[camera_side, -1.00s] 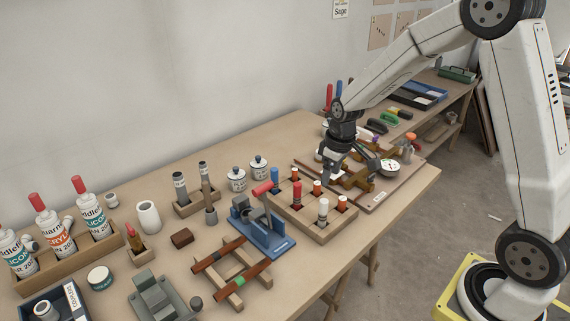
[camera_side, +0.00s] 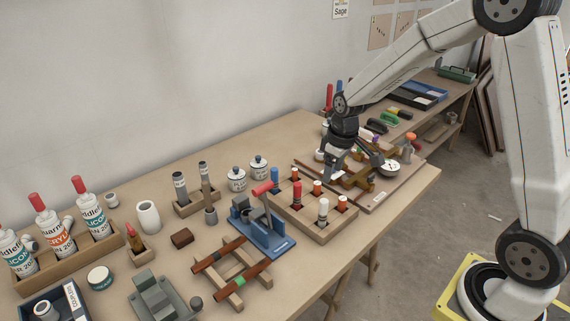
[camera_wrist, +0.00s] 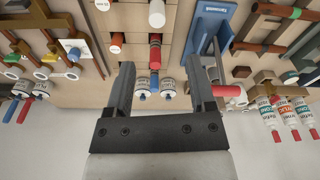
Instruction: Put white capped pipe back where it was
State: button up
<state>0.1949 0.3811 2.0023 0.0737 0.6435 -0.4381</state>
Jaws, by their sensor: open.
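Several short pipes stand upright in the compartments of a wooden box (camera_side: 317,236). The tall white capped pipe (camera_side: 323,211) stands in the front part of the box. Smaller orange pipes with white tops, one at the front right (camera_side: 342,202) and one behind (camera_side: 317,187), stand there too, so I cannot tell by look alone which is named. My gripper (camera_side: 350,172) is open and empty, above the board behind the box. In the wrist view my gripper (camera_wrist: 160,78) has its fingers wide apart, with a red pipe (camera_wrist: 155,52) beyond them and nothing held.
A blue press (camera_side: 262,238) stands left of the box. Glue bottles (camera_side: 50,225) stand far left. The bench front beside the box is bare.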

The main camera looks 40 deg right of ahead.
jog(key=s+a+m, duration=0.1)
jog(key=s+a, duration=0.2)
jog(key=s, duration=0.3)
jog(key=s+a+m+t, duration=0.1)
jog(key=s+a, duration=0.3)
jog(key=s, duration=0.3)
jog(key=shift+s+a+f, duration=0.2)
jog(key=shift+f, duration=0.05)
dwell(0.6)
